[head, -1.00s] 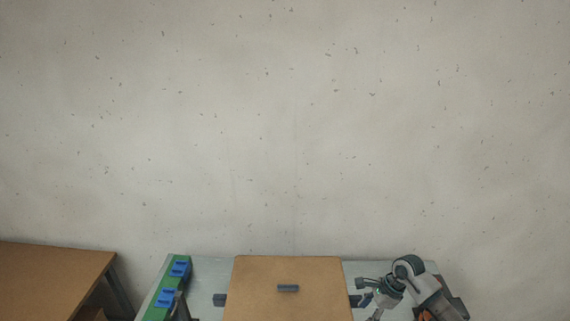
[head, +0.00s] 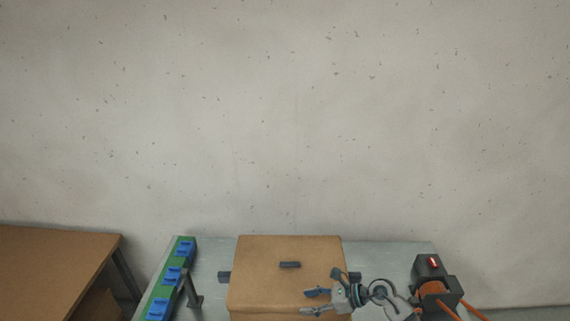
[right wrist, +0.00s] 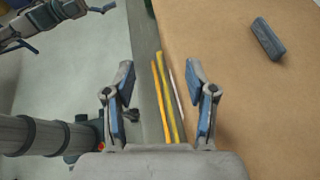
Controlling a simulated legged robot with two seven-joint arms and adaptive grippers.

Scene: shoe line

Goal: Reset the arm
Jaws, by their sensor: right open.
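My right gripper (head: 314,301) is open and empty over the near right part of a brown box (head: 262,250) on the grey table. In the right wrist view its two blue-padded fingers (right wrist: 160,98) stand apart, with the box's edge showing beyond and between them. Contact with the box cannot be told. Another gripper, apparently my left one (right wrist: 62,22), shows at the top left of the right wrist view, partly cut off; its opening is unclear.
The box has a dark handle (head: 289,265) on top. Thin yellow and orange strips (right wrist: 163,90) lie along its edge. A green strip with blue blocks (head: 172,276) is on the table's left. A brown table (head: 50,255) stands farther left. A plain wall is behind.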

